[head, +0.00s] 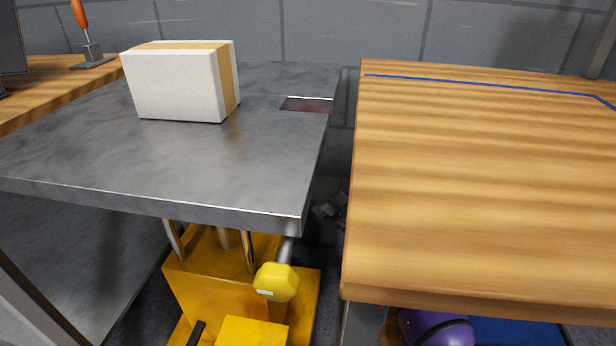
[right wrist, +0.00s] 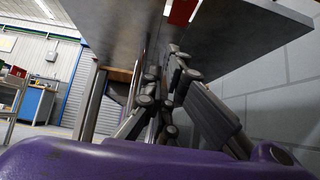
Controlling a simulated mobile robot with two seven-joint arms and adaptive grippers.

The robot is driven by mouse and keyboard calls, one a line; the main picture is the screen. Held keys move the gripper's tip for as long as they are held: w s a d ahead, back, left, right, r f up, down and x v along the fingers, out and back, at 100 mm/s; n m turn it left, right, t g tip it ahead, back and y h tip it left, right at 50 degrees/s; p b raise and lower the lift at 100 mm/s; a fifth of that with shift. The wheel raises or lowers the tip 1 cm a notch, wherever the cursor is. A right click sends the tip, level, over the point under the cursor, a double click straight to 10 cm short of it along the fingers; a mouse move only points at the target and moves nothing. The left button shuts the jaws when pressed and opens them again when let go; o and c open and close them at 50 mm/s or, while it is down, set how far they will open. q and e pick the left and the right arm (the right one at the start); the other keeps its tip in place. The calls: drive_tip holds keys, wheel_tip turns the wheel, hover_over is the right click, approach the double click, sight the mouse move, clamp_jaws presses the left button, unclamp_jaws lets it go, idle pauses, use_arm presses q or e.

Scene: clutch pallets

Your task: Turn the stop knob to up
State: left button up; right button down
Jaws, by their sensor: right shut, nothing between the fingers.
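A yellow faceted knob (head: 277,282), the only knob I see and apparently the stop knob, is at the front of the yellow stand under the grey metal table. A small pale mark shows on its lower left face; I cannot tell which setting it is at. My right gripper (head: 330,208) is in the dark gap between the two tables, behind and right of the knob and apart from it. It is shut and empty. In the right wrist view my right gripper (right wrist: 160,90) points under the table, and the knob is not seen there. My left gripper is not in view.
The grey metal table (head: 80,170) carries a taped white box (head: 175,85) and has a dark red inset (head: 307,104). A wooden table (head: 480,190) bounds the gap on the right. An orange-handled lever (head: 80,15) stands at the far left. The right wrist view shows a grey wall (right wrist: 285,100).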

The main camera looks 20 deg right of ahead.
drive_tip(key=s+d+r+p+x, duration=0.1)
drive_tip(key=r+x, duration=0.1)
drive_tip(key=x, duration=1)
drive_tip(key=shift+d, duration=0.2)
drive_tip(key=shift+w, duration=0.1)
drive_tip(key=shift+w+a+r+t+y+b, duration=0.15)
drive_tip(key=shift+t+y+b, duration=0.15)
drive_tip(key=shift+b, duration=0.45)
